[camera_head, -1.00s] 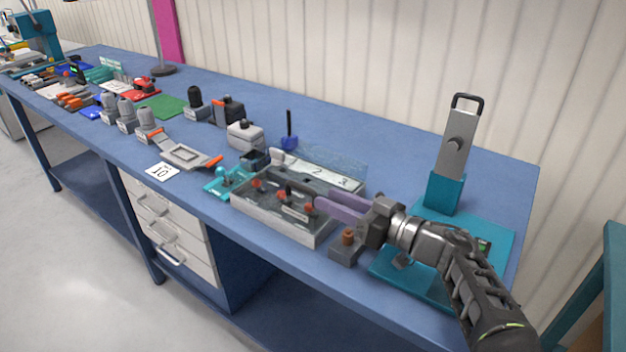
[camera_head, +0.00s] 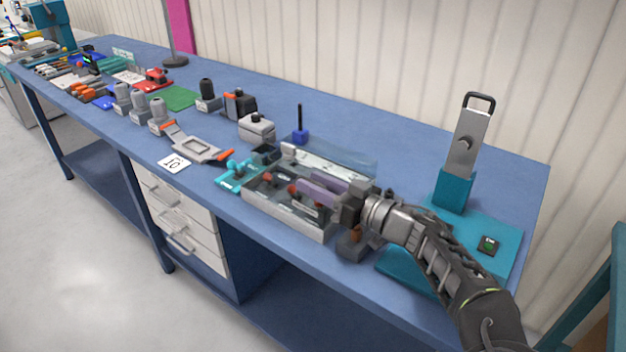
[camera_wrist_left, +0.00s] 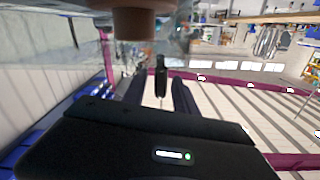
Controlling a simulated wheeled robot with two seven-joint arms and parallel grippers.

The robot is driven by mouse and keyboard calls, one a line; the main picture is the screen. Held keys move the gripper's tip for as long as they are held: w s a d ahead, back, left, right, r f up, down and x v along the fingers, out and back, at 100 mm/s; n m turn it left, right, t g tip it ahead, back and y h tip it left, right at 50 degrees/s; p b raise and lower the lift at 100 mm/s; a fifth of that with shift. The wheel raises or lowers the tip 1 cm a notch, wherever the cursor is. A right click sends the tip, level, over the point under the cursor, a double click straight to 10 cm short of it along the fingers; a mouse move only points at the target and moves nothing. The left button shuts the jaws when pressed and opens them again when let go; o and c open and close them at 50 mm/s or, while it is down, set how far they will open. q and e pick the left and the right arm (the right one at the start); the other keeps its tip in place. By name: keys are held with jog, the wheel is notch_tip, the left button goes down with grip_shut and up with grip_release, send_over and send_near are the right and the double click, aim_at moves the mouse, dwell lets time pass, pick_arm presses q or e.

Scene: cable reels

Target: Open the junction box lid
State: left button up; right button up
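The junction box (camera_head: 284,218) is a grey, shallow box near the bench's front edge, with red and dark fittings inside. A clear panel (camera_head: 352,160) shows along its back side; I cannot tell exactly how it is tilted. My left gripper (camera_head: 300,190), with purple fingers, reaches in from the right over the box. Its fingers are apart, with a gap between them. In the left wrist view the two dark fingers (camera_wrist_left: 160,97) are apart, with a dark upright piece (camera_wrist_left: 160,75) showing between them. Contact with the box is unclear. My right gripper is not in view.
A teal stand (camera_head: 454,190) with a grey upright plate is at right. A brown knob (camera_wrist_left: 135,22) is close in the wrist view. A teal fixture (camera_head: 238,175) and a grey tray (camera_head: 200,149) lie left of the box.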

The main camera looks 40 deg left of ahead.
pick_arm(q)
jog(key=shift+a, duration=0.35)
grip_shut()
dwell(1.2)
